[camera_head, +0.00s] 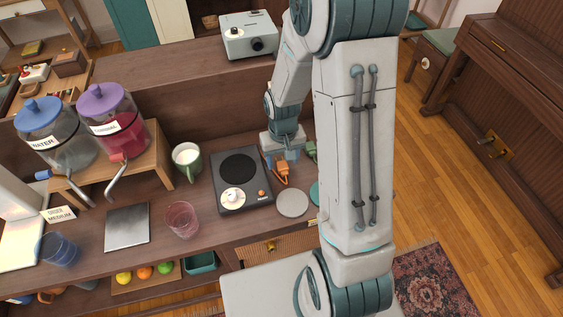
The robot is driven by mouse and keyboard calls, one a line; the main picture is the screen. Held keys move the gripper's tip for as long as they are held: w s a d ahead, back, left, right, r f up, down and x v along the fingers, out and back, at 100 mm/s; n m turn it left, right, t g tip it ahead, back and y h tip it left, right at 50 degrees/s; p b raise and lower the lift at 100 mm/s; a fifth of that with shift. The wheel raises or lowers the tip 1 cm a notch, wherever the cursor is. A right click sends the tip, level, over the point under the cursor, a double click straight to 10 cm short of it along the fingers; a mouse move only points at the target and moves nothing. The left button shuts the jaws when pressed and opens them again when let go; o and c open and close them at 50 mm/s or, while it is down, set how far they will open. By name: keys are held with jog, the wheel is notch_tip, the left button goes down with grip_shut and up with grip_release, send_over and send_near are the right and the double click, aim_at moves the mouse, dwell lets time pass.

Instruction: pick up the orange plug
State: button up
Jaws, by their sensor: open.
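The orange plug (282,172) is a small orange piece on the counter, just right of the black hot plate (240,178). My gripper (277,164) points down at the plug from above and behind it, with its jaws open. The gripper and plug overlap in this view, so I cannot tell whether they touch. My arm hides the counter to the right of the plug.
A green mug (187,160), a pinkish glass (181,219) and a grey slab (127,227) stand to the left. Two drink dispensers (118,128) sit on a wooden stand. A projector (248,36) is behind.

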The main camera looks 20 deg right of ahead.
jog(key=shift+f, duration=0.85)
jog(key=c, duration=1.1)
jog(key=shift+o, duration=0.2)
jog(key=shift+r, duration=0.1)
